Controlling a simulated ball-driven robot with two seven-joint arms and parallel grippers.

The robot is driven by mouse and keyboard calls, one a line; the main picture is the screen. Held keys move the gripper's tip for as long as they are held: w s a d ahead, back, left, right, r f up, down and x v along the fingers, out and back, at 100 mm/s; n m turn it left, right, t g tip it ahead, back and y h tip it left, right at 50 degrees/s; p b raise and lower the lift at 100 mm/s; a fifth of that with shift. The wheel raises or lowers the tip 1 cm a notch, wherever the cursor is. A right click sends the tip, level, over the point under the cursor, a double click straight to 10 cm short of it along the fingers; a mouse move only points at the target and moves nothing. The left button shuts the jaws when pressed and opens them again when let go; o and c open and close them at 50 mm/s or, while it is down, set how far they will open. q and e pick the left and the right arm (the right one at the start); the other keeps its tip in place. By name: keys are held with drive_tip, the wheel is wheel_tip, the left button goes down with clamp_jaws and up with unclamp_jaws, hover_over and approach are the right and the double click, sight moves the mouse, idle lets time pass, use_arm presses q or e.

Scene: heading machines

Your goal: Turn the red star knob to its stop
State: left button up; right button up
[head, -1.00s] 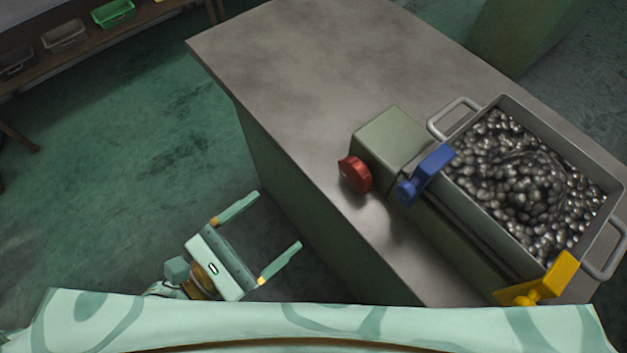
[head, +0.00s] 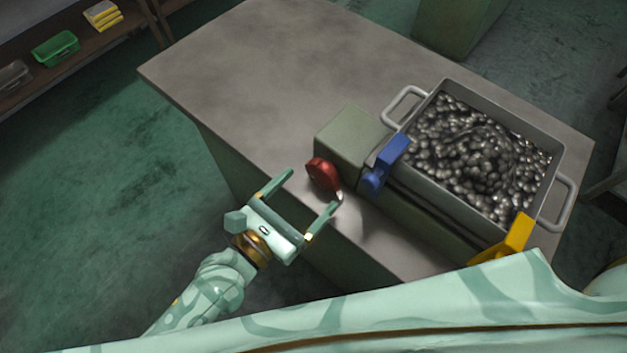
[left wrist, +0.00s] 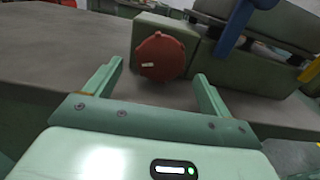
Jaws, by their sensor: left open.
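The red star knob (head: 323,174) sits on the front face of a grey-green box (head: 351,139) on the workbench. In the left wrist view the knob (left wrist: 161,56) faces me, with a pale mark on it. My left gripper (head: 315,190) is open and empty, its two fingers pointing toward the knob. In the left wrist view the knob shows beyond the fingertips (left wrist: 158,70), between them, with a gap still in front of it. My right gripper is not in view.
A blue lever (head: 385,165) stands right beside the knob, and a yellow lever (head: 508,240) is farther right. A metal bin (head: 560,165) full of grey metal pieces sits behind them. The workbench top (head: 240,70) is clear at the back left.

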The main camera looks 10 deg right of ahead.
use_arm(q)
drive_tip(key=shift+x, duration=1.45)
drive_tip(key=c, duration=1)
drive_tip(key=shift+o, duration=0.2)
drive_tip(key=shift+m, duration=0.3)
drive_tip(key=shift+r+m+p, duration=0.1)
drive_tip(key=shift+m+p, duration=0.45)
drive_tip(key=shift+m, duration=0.35)
drive_tip(key=shift+w+a+m+p, duration=0.1)
drive_tip(key=shift+m+p, duration=0.65)
drive_tip(key=shift+m, duration=1.45)
